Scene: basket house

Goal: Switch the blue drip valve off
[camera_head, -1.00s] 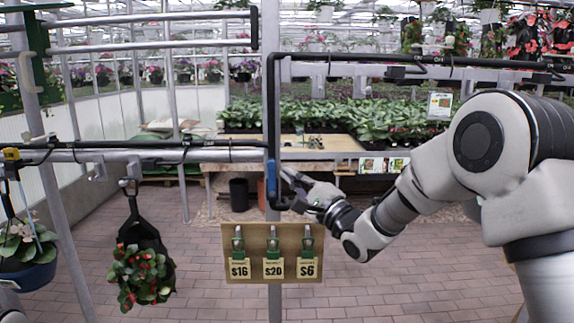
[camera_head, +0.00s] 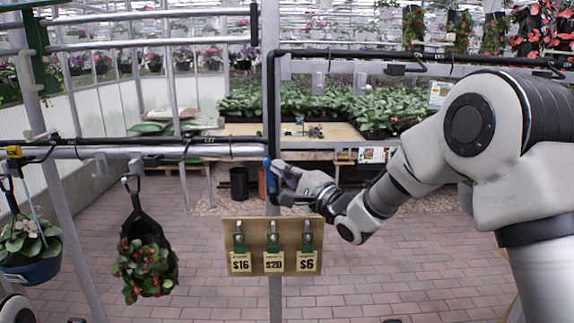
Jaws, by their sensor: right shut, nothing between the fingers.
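The blue drip valve (camera_head: 270,176) is a small upright blue handle on the black vertical pipe, just left of the picture's middle. My right gripper (camera_head: 277,184) is shut and empty, with its fingertips right beside the valve on its right side. I cannot tell whether they touch it. The fingers partly cover the pipe there. My left gripper does not show.
A wooden board (camera_head: 272,224) with price tags hangs on the post below the valve. A hanging plant (camera_head: 146,268) and a blue potted plant (camera_head: 32,250) hang at the left. Wooden tables (camera_head: 300,133) stand behind. The brick floor is open.

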